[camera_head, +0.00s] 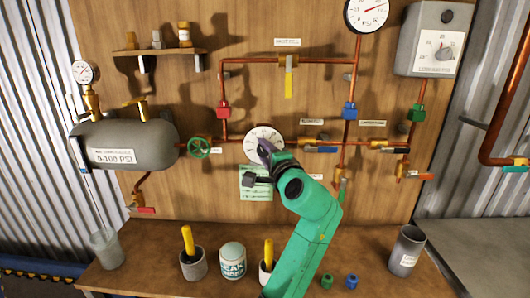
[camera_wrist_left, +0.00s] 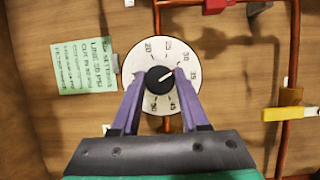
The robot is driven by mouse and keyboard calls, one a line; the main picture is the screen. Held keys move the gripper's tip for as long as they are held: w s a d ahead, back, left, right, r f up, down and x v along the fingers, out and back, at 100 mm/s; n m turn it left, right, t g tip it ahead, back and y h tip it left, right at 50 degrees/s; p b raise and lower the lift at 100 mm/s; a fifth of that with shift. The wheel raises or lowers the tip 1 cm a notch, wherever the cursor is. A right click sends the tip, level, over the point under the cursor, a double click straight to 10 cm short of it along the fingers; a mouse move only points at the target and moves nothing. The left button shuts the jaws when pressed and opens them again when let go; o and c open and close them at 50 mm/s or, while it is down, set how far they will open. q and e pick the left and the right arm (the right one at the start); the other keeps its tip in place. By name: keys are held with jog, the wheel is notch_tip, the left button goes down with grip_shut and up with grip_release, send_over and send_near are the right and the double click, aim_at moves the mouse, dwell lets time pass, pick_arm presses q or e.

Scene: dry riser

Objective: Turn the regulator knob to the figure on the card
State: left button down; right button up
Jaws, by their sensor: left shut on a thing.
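The regulator knob (camera_wrist_left: 160,76) is black with a white pointer mark, at the centre of a round white dial (camera_wrist_left: 134,64). Its mark points to the upper right, roughly toward the 30. In the head view the dial (camera_head: 257,133) is partly behind my gripper. My left gripper (camera_wrist_left: 161,84) has its two purple fingers on either side of the knob and is shut on it; in the head view it also shows at the dial (camera_head: 265,150). My right gripper is not in view.
Red pipes with coloured valves run across the wooden board. A grey tank (camera_head: 130,146) is at the left, a pressure gauge (camera_head: 367,12) at the top, a grey box (camera_head: 433,40) at the right. Cups and a can (camera_head: 232,262) stand on the bench below.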

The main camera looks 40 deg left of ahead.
pick_arm(q)
jog(key=shift+n+h, duration=0.3)
jog(key=shift+n, duration=0.4)
jog(key=shift+f, duration=0.1)
jog(key=shift+c, duration=2.1)
grip_release()
